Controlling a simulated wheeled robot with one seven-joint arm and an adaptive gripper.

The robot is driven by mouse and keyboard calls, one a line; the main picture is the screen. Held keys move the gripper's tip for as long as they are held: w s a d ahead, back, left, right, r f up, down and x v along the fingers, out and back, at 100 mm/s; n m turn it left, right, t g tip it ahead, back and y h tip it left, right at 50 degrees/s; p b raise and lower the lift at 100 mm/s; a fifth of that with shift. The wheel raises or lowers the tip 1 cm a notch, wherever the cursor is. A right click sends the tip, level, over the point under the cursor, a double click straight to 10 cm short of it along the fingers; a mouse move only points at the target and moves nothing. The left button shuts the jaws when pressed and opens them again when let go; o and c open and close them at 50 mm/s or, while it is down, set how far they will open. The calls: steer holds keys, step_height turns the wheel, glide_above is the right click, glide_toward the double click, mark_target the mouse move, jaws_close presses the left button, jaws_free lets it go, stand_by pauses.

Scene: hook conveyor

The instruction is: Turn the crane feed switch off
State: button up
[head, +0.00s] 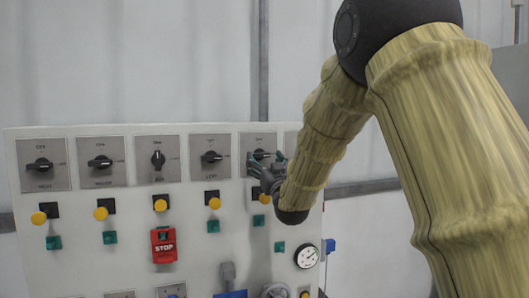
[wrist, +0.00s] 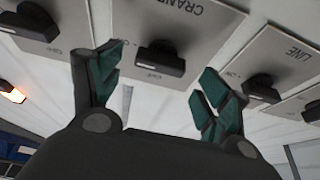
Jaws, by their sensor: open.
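The crane switch is a black rotary knob (wrist: 160,59) on a grey plate, with its handle lying roughly crosswise. The wrist view shows it upside down with part of the word CRANE on its plate. In the head view it appears to be the fifth knob (head: 261,154) in the top row, partly hidden by my gripper. My gripper (head: 268,172) is open in front of the panel. In the wrist view, its two green-padded fingers (wrist: 160,82) stand apart on either side of the crane knob, with nothing held between them. I cannot tell whether they touch it.
The white control panel (head: 120,255) carries similar knobs close by, including one marked LINE (wrist: 260,88). Below are yellow buttons (head: 160,205), green buttons (head: 213,226), a red STOP box (head: 164,245) and a round gauge (head: 307,256). My arm covers the panel's right side.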

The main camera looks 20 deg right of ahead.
mark_target(260, 155)
steer(key=shift+p+x, duration=0.3)
steer(key=shift+x, duration=0.55)
steer(key=shift+w+r, duration=0.15)
steer(key=shift+w, duration=0.15)
steer(key=shift+s+d, duration=0.1)
